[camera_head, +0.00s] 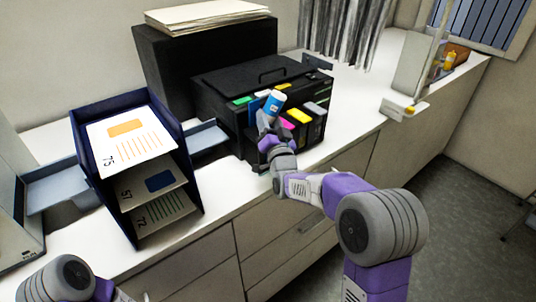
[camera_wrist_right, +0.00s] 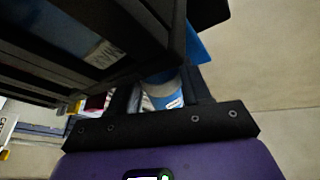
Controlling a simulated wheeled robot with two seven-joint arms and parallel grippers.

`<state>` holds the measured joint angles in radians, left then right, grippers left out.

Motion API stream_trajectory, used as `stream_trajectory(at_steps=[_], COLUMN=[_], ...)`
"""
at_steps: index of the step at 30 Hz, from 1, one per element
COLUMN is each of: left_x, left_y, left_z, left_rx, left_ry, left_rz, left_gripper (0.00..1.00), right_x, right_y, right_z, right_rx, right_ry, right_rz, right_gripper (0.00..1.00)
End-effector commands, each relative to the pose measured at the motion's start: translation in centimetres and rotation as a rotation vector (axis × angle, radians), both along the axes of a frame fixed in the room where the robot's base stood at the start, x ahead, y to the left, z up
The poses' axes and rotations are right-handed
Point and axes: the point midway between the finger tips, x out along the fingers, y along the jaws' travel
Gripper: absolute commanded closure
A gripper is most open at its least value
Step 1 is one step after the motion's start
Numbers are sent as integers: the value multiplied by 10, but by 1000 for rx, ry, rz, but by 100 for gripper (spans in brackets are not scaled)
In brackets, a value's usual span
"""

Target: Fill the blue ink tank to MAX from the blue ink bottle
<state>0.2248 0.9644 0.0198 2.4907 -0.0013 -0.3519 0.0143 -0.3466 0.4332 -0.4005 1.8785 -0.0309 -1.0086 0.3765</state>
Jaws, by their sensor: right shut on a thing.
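The blue ink bottle (camera_head: 274,103), blue and white, is in my right gripper (camera_head: 266,126) at the front of the black printer (camera_head: 225,88). It leans slightly and stands in front of the ink tanks. In the right wrist view the bottle (camera_wrist_right: 164,92) sits between the dark fingers, partly hidden. The blue ink tank (camera_head: 254,112) shows as a blue patch beside the bottle, mostly hidden by it and my gripper. A tank face with MAX lettering (camera_wrist_right: 104,54) shows in the right wrist view. I cannot tell the ink level or whether ink flows. My left gripper is out of view.
Tanks with magenta (camera_head: 287,124), yellow (camera_head: 299,116) and grey (camera_head: 315,109) tops stand right of the bottle. A green top (camera_head: 242,100) is to its left. A dark blue paper tray stack (camera_head: 80,150) stands at left.

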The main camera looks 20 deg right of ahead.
Motion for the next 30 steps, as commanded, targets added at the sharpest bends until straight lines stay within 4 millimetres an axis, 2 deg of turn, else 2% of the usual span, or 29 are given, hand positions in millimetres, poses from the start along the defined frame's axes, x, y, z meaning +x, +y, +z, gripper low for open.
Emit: stream_trajectory(at_steps=[30], left_x=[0], left_y=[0], left_z=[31], left_rx=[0], left_ry=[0], left_rz=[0], left_gripper=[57], right_x=[0], right_y=[0], right_z=[82], right_rx=[0], right_ry=[-3], right_rz=[-1], right_gripper=[95])
